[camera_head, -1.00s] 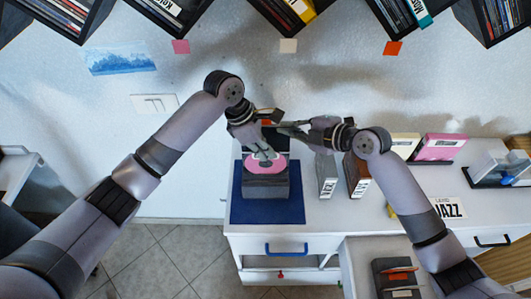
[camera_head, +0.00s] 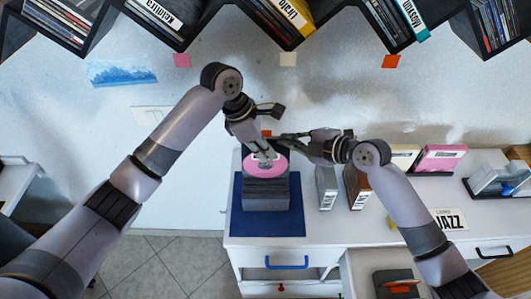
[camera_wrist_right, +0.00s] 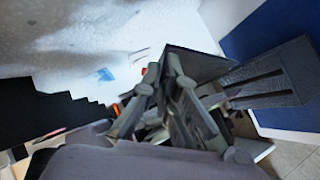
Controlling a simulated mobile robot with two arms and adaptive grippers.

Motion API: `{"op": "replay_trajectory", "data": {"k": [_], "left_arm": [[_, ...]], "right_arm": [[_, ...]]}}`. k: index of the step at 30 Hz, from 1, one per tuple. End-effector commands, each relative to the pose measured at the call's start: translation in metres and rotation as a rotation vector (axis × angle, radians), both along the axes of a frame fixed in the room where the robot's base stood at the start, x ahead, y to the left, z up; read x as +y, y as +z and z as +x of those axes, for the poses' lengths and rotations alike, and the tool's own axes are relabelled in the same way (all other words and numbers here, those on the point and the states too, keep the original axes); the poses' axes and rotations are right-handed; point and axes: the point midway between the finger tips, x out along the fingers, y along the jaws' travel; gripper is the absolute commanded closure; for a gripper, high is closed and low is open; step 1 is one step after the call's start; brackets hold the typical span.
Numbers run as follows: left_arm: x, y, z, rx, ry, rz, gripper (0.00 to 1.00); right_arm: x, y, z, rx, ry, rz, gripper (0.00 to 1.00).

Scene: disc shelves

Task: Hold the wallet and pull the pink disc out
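The pink disc (camera_head: 266,168) stands partly out of the top of a dark grey slotted block (camera_head: 266,195), which I take for the wallet or its holder. The block sits on a blue mat (camera_head: 240,225) and also shows in the right wrist view (camera_wrist_right: 275,80). My left gripper (camera_head: 264,153) reaches down from above, its fingers close together at the disc's upper edge, apparently shut on it. My right gripper (camera_head: 287,140) is just right of and behind the disc; its fingers also show in the right wrist view (camera_wrist_right: 160,85).
Upright grey (camera_head: 326,188) and brown (camera_head: 357,188) cases stand right of the mat. The arms nearly meet above the block. Wall shelves hang at the top.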

Motion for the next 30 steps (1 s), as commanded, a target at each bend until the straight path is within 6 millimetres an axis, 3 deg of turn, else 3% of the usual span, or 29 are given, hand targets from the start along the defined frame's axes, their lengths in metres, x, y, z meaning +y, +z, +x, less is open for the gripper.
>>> {"op": "replay_trajectory", "data": {"k": [8, 20, 30], "left_arm": [[-0.0002, 0.0015, -0.0001, 0.0, 0.0, -0.001, 1.0], [-0.0002, 0.0013, -0.0001, 0.0, 0.0, 0.0, 1.0], [-0.0001, 0.0012, -0.0001, 0.0, 0.0, 0.0, 1.0]], "right_arm": [[0.0001, -0.0009, -0.0003, 0.002, 0.0, -0.001, 1.0], [-0.0001, -0.0003, -0.0001, 0.001, 0.0, -0.001, 0.72], [-0.0019, 0.0009, -0.0012, 0.0, 0.0, 0.0, 0.72]]}}
